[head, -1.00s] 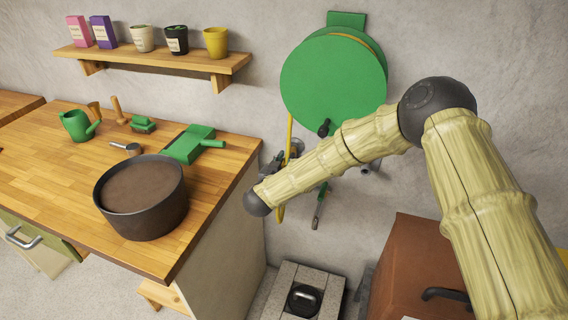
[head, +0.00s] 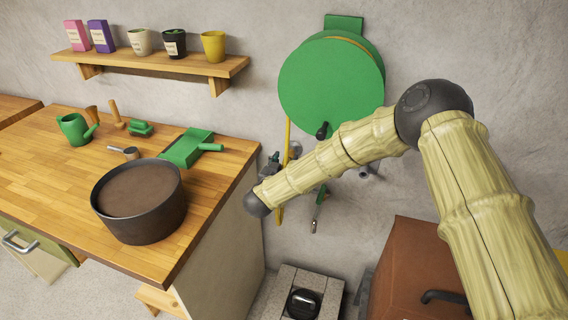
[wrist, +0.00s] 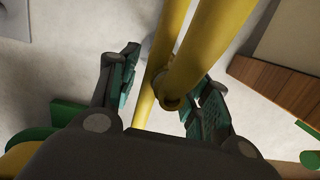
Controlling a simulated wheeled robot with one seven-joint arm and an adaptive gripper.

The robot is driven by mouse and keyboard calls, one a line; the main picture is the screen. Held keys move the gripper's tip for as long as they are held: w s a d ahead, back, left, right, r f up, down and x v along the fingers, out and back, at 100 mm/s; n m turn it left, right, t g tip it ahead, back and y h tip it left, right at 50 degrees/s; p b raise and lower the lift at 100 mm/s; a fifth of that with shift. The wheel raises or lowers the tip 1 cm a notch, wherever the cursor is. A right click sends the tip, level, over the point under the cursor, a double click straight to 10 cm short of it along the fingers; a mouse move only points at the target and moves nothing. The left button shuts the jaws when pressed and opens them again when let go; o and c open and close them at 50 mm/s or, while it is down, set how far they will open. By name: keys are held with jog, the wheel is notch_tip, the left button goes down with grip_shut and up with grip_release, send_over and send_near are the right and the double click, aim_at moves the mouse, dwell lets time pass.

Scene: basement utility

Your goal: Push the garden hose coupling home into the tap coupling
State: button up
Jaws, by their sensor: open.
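My gripper (wrist: 168,78) is open in the wrist view, its teal-padded fingers on either side of two yellow hose lengths (wrist: 182,60). One length ends in a round opening between the fingers; I cannot tell whether either pad touches it. In the head view, my gripper (head: 270,168) is partly hidden by my arm, beside the yellow hose (head: 287,140) under the green reel. A small green and grey fitting (head: 319,198) shows below my arm against the wall; I cannot tell whether it is a coupling. Neither the hose coupling nor the tap coupling can be made out clearly.
The green hose reel (head: 325,85) is on the wall above my arm. The wooden worktop (head: 225,180) at left carries a dark pot (head: 140,225) and garden tools. A brown box (head: 400,265) stands at lower right. A shelf (head: 150,65) with pots is at upper left.

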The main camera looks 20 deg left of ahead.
jog(key=s+r, duration=0.1)
jog(key=s, duration=1)
jog(key=shift+s+r, duration=0.4)
jog(key=s+d+f+n+g+y, duration=0.1)
jog(key=s+d+f+g, duration=0.4)
jog(key=d+f, duration=0.8)
jog(key=s+d+f+n+g+y, duration=0.1)
jog(key=s+d+f+g, duration=0.2)
jog(key=s+d+f, duration=0.7)
jog(key=s+d+f+m+g+h, duration=0.1)
jog(key=s+d+f+g, duration=0.2)
jog(key=s+d, duration=0.9)
jog(key=s+d+f+m+g, duration=0.1)
jog(key=s+d+f+g, duration=0.3)
jog(key=s+d, duration=0.9)
jog(key=shift+d+f+g+h, duration=0.2)
jog(key=shift+d+g+h, duration=0.15)
jog(key=shift+g, duration=0.25)
